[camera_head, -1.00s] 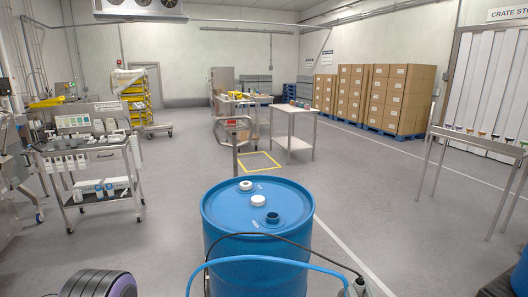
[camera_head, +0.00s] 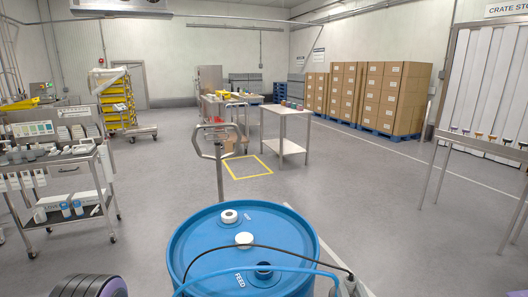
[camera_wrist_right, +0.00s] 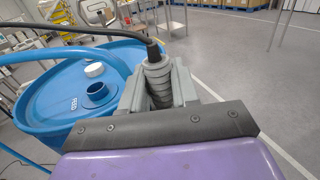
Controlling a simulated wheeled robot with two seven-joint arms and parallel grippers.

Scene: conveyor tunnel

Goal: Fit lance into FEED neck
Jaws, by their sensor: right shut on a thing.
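The lance's lower part is hidden behind my gripper. In the head view the lance head (camera_head: 349,286) shows at the bottom edge. My left gripper is out of view.
A black cable (camera_head: 290,251) and a blue hose (camera_head: 225,275) arc across the drum lid. Two white caps (camera_head: 229,216) (camera_head: 244,240) sit on the lid. A cart of bottles (camera_head: 70,190) stands left. A steel table (camera_head: 287,113) and pallet-truck handle (camera_head: 214,135) stand beyond.

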